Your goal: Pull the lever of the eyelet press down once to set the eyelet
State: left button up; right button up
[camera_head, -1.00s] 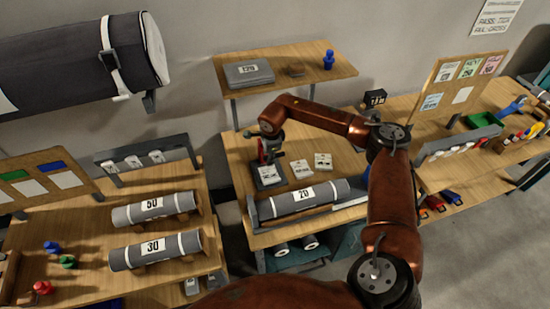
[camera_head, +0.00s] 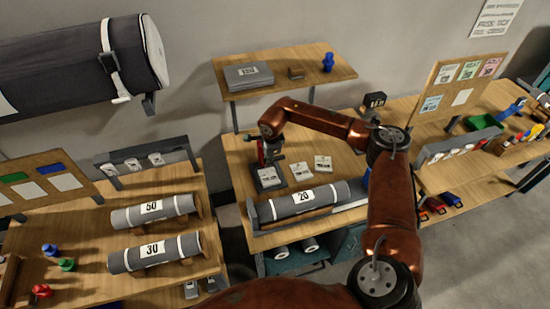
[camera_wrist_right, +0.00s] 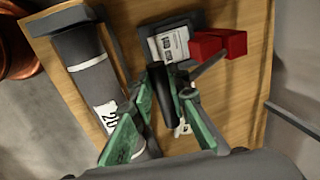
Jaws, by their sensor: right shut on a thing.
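The eyelet press stands on the middle bench, with a dark base (camera_head: 268,179) and a red body; in the right wrist view its red body (camera_wrist_right: 218,44) and a pale card on the base show at the top. Its dark lever (camera_wrist_right: 166,92) runs between the green finger pads of my right gripper (camera_wrist_right: 172,108), which is shut on it. In the head view my right gripper (camera_head: 270,147) is over the press, small and partly hidden by my wrist. The eyelet itself cannot be made out. My left gripper is not in view.
A grey roll marked 20 (camera_head: 305,203) lies in a cradle in front of the press. Two pale cards (camera_head: 302,171) lie right of it. A shelf (camera_head: 285,81) with a grey box is behind. Rolls marked 50 and 30 (camera_head: 155,252) lie on the left bench.

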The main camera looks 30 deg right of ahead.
jog(key=shift+s+a+f, duration=0.1)
jog(key=shift+s+f, duration=0.2)
jog(key=shift+f, duration=0.4)
jog(key=shift+s+f+b, duration=0.3)
jog(key=shift+f+b, duration=0.35)
jog(key=shift+f, duration=0.2)
jog(key=shift+s+a+f+b, duration=0.1)
jog(key=shift+s+f+b, duration=0.15)
jog(key=shift+f+b, duration=0.4)
jog(key=shift+f, duration=0.25)
jog(key=shift+s+f+b, duration=0.15)
jog(key=shift+f+b, duration=0.2)
jog(key=shift+f, duration=0.45)
